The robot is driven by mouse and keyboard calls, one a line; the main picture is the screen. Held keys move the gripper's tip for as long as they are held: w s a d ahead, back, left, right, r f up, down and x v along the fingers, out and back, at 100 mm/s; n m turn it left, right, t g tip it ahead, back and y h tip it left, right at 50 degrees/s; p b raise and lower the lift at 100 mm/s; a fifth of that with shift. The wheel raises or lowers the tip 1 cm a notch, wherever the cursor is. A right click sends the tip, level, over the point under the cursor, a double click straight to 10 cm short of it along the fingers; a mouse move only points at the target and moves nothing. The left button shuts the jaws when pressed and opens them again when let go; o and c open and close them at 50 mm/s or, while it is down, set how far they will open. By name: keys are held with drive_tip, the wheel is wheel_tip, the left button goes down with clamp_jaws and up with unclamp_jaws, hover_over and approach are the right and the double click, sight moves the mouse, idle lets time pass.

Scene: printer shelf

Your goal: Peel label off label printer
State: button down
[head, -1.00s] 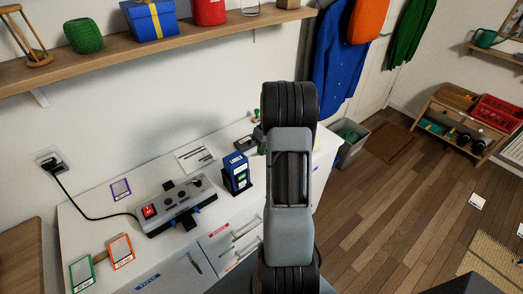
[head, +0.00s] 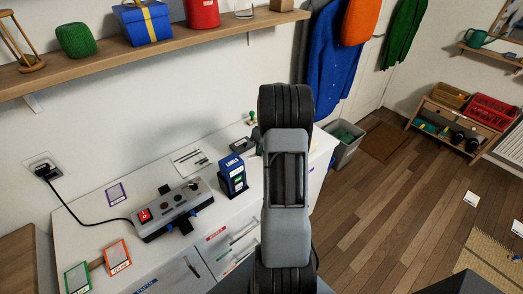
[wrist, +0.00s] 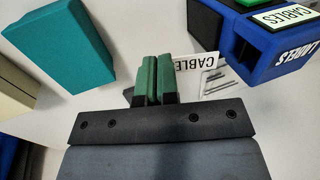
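The label printer (head: 232,178) is a blue, upright device on the white desk, just left of my arm in the head view. In the wrist view the printer (wrist: 265,50) is at the upper right, with a white CABLES label (wrist: 283,17) on its top face. My gripper (wrist: 157,62) has two green fingers close together, pointing left of the printer and apart from it. Another white strip with CABLES lettering (wrist: 203,62) shows beside the right finger and is partly hidden behind it. I see nothing clearly held. My arm hides the gripper in the head view.
A grey power strip (head: 170,208) with a red switch lies left of the printer. A card with pens (head: 190,160) lies behind it. A teal box (wrist: 60,40) is left of the fingers. A wooden shelf (head: 110,70) hangs above the desk. Open floor (head: 390,200) is right.

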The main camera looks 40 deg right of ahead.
drive_tip(key=shift+r, duration=0.15)
wheel_tip(320, 180, up, 7)
drive_tip(key=p, duration=0.4)
idle(0.5)
